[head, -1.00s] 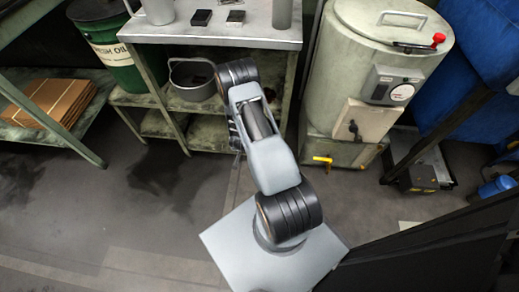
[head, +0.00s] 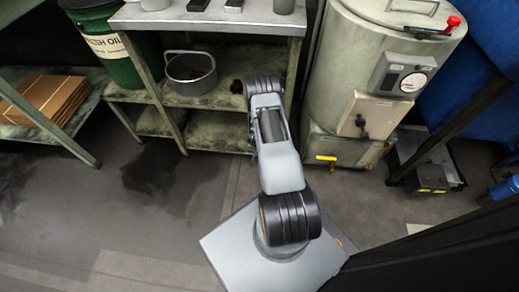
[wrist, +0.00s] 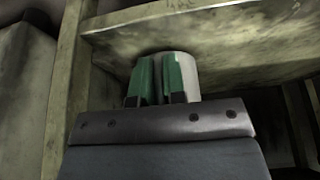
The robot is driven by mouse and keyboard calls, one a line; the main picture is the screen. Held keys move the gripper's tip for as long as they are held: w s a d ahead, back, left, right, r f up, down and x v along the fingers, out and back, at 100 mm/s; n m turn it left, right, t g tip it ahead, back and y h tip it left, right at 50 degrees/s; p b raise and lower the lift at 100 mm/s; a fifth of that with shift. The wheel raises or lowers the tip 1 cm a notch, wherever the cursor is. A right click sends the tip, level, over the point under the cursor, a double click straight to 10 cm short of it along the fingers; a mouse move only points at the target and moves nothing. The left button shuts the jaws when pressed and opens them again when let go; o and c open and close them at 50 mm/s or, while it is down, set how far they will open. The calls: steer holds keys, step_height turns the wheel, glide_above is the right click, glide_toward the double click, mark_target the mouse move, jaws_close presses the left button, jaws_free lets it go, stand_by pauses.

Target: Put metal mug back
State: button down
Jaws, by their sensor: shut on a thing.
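My gripper (wrist: 160,82) shows its green fingers close together in the wrist view. They are shut on a pale grey cylinder, which looks like the metal mug (wrist: 184,68). The mug shows behind and right of the fingers, close under a worn greenish board; I cannot tell whether it touches the board. In the head view my arm hides the gripper and the mug, in front of the right side of the bench's (head: 215,20) lower shelf.
A grey pot (head: 191,80) stands on the lower shelf (head: 205,100), left of my arm. A bench post (wrist: 68,70) is close on the left in the wrist view. A green oil drum (head: 112,50) stands left; a pale tank (head: 385,60) stands right. Floor in front is open.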

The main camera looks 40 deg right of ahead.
steer(key=shift+w+f, duration=0.1)
steer(key=shift+f, duration=0.25)
steer(key=shift+f, duration=0.15)
steer(key=c, duration=1.2)
jaws_free()
